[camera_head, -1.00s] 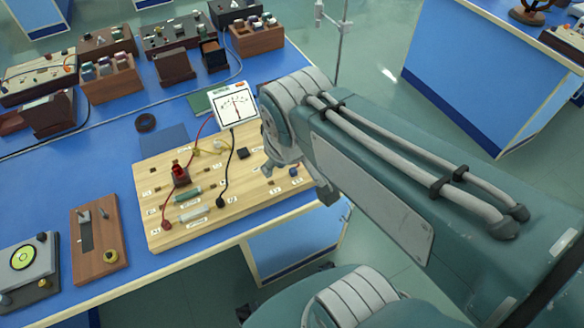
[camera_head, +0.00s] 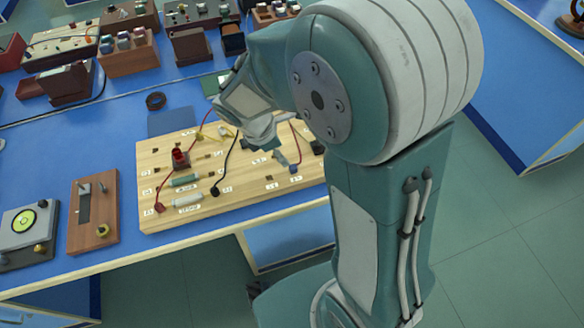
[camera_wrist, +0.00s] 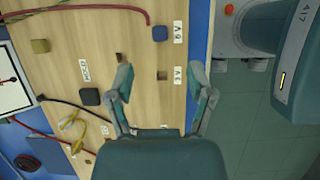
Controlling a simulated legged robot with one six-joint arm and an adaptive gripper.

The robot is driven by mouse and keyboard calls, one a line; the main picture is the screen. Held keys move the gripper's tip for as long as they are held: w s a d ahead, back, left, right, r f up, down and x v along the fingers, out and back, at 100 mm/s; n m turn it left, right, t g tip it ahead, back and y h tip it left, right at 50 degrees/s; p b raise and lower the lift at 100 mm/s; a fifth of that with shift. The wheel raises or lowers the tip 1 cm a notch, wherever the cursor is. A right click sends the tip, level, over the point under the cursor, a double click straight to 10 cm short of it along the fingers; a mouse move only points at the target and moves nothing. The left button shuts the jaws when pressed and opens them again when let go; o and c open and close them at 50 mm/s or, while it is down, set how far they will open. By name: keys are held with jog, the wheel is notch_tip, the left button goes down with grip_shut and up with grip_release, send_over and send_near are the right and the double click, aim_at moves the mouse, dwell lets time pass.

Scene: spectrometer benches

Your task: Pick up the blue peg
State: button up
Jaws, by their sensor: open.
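The blue peg (camera_head: 293,168) stands on the wooden circuit board (camera_head: 240,203), towards its right side. In the wrist view the blue peg (camera_wrist: 159,33) is near the top, beside a printed label and close to a red lead. My gripper (camera_wrist: 163,82) is open and empty above the board. The peg lies beyond the fingertips, not between them; a dark square hole shows between the fingers. In the head view my gripper (camera_head: 279,157) is partly hidden by my arm, just left of the peg.
A black peg (camera_wrist: 90,96) and an olive peg (camera_wrist: 40,45) stand left of my gripper in the wrist view. The meter (camera_wrist: 12,85) is at the left edge. Red and black leads cross the board. A wooden switch block (camera_head: 94,220) sits left of the board.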

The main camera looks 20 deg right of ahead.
aim_at(292, 167)
jog(key=x, duration=0.3)
jog(key=shift+d+r, duration=0.2)
jog(key=shift+d, duration=0.05)
jog(key=f, duration=0.4)
jog(key=shift+d+f, duration=0.25)
jog(key=shift+f, duration=0.1)
jog(key=shift+d+f, duration=0.25)
jog(key=shift+d, duration=0.3)
jog(key=shift+a, duration=0.1)
grip_shut()
jog(key=shift+a, duration=0.15)
